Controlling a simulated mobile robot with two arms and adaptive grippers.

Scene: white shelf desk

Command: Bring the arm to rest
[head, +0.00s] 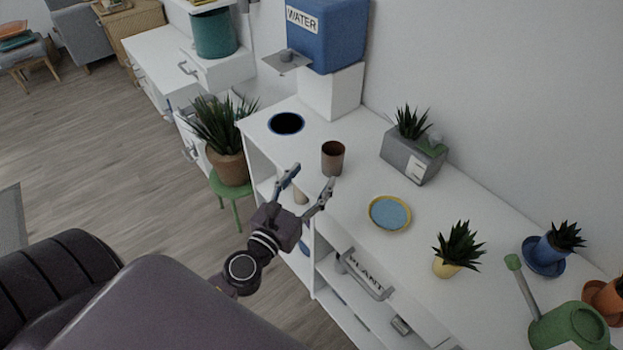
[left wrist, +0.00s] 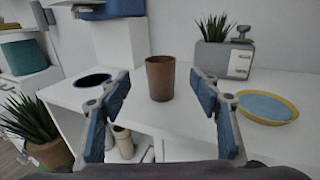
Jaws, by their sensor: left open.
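My left gripper (head: 305,190) is open and empty, held in front of the white shelf desk (head: 365,190) near its edge. In the left wrist view its two blue-padded fingers (left wrist: 160,115) are spread wide. A brown cup (head: 333,158) stands upright on the desk top beyond the fingertips. In the left wrist view the cup (left wrist: 160,78) shows between the fingers, apart from them. My right gripper is not in view.
A yellow-rimmed blue plate (head: 390,213), a yellow-potted plant (head: 458,250), a grey planter (head: 412,155) and a green watering can (head: 570,328) stand on the desk. A blue water tank (head: 327,35) is at the back. A potted plant (head: 228,145) stands left. Floor (head: 110,160) is clear.

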